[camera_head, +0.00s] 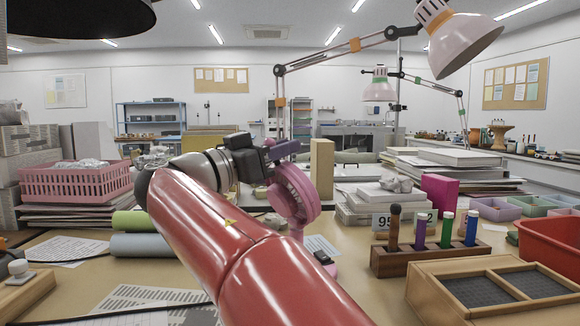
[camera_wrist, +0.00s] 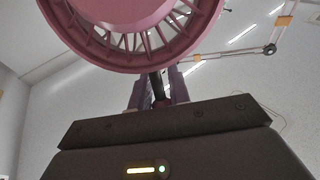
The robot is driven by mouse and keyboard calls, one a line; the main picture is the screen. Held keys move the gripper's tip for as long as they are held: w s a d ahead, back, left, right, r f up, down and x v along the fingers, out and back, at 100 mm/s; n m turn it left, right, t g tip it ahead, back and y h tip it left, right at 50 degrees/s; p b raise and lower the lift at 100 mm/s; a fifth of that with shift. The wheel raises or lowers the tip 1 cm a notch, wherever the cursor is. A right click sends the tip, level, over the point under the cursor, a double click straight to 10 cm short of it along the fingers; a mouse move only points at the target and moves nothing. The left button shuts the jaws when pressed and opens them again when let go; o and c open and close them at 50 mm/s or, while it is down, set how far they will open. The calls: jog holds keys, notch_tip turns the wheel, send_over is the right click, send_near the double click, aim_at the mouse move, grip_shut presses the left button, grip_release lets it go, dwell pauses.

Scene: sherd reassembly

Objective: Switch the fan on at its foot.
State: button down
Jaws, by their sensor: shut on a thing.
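The pink fan (camera_head: 297,192) stands on the table in the middle of the head view, partly behind my arm. Its round slatted housing fills the top of the wrist view (camera_wrist: 140,40). A dark block (camera_head: 322,257), perhaps the switch, shows at its foot (camera_head: 331,268). My gripper (camera_head: 290,150) is by the top of the fan, well above the foot. In the wrist view its purple fingers (camera_wrist: 158,82) are shut on a dark rod (camera_wrist: 157,88) close to the housing. Whether the rod is part of the fan I cannot tell.
A wooden rack (camera_head: 420,259) with several capped tubes and a compartment box (camera_head: 440,300) stand to the right. Stacked books (camera_head: 370,213) are behind them. A lamp (camera_head: 463,40) hangs at upper right. A pink basket (camera_head: 75,182) is at the left.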

jog(key=shift+s+a+f, duration=0.1)
jog(key=shift+s+a, duration=0.05)
jog(key=shift+a, duration=0.15)
jog(key=c, duration=1.5)
grip_release()
jog(key=v, duration=0.7)
jog(key=shift+s+a+f+b, duration=0.2)
jog(key=shift+a+f+b, duration=0.1)
jog(key=shift+b, duration=0.1)
jog(key=shift+r, duration=0.1)
